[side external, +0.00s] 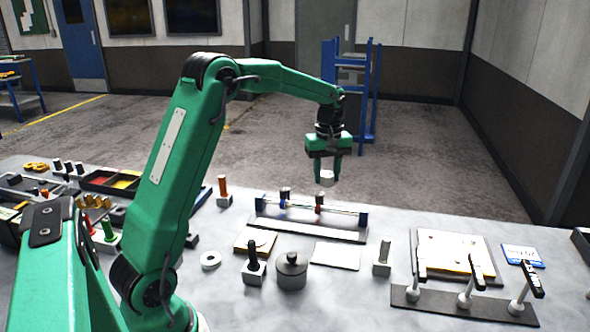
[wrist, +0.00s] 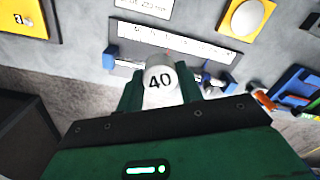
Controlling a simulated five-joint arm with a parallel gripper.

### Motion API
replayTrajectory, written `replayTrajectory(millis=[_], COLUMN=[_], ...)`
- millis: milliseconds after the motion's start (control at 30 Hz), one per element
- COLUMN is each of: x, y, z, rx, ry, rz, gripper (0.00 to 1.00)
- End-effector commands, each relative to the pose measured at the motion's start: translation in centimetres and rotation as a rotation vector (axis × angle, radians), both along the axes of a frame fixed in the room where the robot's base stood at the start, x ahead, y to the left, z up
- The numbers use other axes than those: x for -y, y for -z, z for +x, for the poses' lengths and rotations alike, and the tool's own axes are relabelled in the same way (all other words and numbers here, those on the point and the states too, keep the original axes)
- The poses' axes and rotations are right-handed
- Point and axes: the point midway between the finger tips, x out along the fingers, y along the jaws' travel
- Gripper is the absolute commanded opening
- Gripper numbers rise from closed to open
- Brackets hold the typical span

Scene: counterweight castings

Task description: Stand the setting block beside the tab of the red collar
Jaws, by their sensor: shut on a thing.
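My gripper (side external: 326,176) is shut on a pale, rounded piece marked 40 (wrist: 160,80), which I take to be the setting block. It hangs in the air above and behind the rod fixture in the side external view. The red collar (side external: 319,203) sits on the horizontal rod, to the right of a dark collar (side external: 285,196). The rod runs between blue end supports on a grey base (side external: 310,229). The tab of the red collar is too small to make out clearly. In the wrist view, the held piece and fingers hide part of the fixture.
An orange-topped post (side external: 223,190) stands left of the fixture. In front are a lidded grey pot (side external: 291,270), a black-knobbed piece (side external: 254,266), a white card (side external: 335,255) and an upright pale block (side external: 382,257). Toggle clamps (side external: 465,300) stand at right.

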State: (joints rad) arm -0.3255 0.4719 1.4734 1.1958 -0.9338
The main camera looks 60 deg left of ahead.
Motion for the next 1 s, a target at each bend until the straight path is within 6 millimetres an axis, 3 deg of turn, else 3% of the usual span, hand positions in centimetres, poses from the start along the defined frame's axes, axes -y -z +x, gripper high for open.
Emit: replayTrajectory(millis=[300, 500, 933, 1000], x=[-6.5, -9.6, -13.2, -13.2], y=[0.5, 0.8, 1.5, 2.3], z=[2.9, 3.8, 4.3, 4.3], rx=[0.000, 0.001, 0.000, -0.002], ry=[-0.246, -0.359, -0.496, -0.497], rz=[0.000, 0.000, 0.000, -0.001], gripper=[0.16, 0.16, 0.16, 0.16])
